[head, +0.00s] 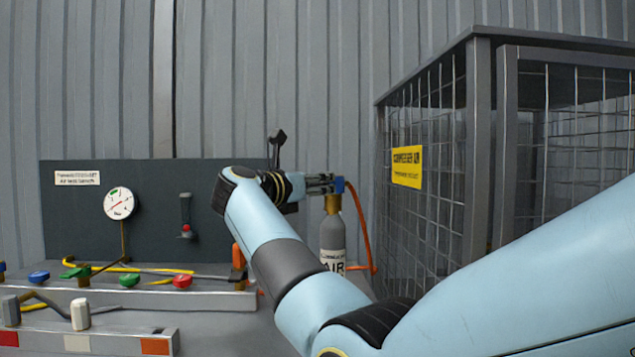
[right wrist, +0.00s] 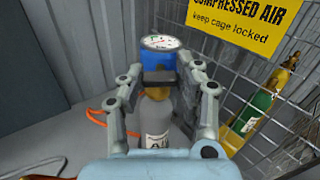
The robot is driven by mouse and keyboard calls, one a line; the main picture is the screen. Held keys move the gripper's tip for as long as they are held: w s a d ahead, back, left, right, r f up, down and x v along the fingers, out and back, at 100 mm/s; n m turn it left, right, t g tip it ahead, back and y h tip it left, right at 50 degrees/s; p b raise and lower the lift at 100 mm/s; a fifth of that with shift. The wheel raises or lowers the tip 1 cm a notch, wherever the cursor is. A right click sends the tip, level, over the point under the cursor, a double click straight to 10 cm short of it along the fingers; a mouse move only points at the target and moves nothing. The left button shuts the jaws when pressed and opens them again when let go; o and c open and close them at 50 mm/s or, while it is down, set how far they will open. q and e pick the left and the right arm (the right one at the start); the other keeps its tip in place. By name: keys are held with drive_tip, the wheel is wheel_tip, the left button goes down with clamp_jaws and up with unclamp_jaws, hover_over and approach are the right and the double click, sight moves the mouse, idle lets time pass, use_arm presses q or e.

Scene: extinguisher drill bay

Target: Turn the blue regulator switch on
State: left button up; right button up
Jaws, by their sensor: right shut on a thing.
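The blue regulator (right wrist: 160,62) has a round white gauge on top and sits on a brass neck above a grey cylinder labelled AIR (right wrist: 155,118). In the head view the blue regulator (head: 339,185) shows as a small patch at the tip of my right gripper (head: 326,184), above the grey cylinder (head: 333,235). My right gripper (right wrist: 167,78) is shut on the blue regulator, one finger on each side. The fingers and dark pads hide its sides and lower front. I cannot read the switch's setting. My left gripper is not in view.
A mesh cage (head: 430,150) with a yellow sign (head: 406,166) stands close on the right; a green cylinder (right wrist: 252,112) is behind its mesh. An orange hose (head: 362,235) hangs beside the grey cylinder. A dark panel with a gauge (head: 118,203) and a bench with coloured valves are at left.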

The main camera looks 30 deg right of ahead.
drive_tip(key=shift+w+f+n+p, duration=0.1)
drive_tip(key=shift+w+n+p, duration=0.05)
drive_tip(key=shift+n+p, duration=7.1)
drive_tip(key=shift+f+n+b, duration=0.1)
drive_tip(key=shift+n+b, duration=0.9)
drive_tip(key=shift+n, duration=0.25)
drive_tip(key=o, duration=1.2)
drive_tip(key=shift+c, duration=0.2)
drive_tip(key=shift+a, duration=0.15)
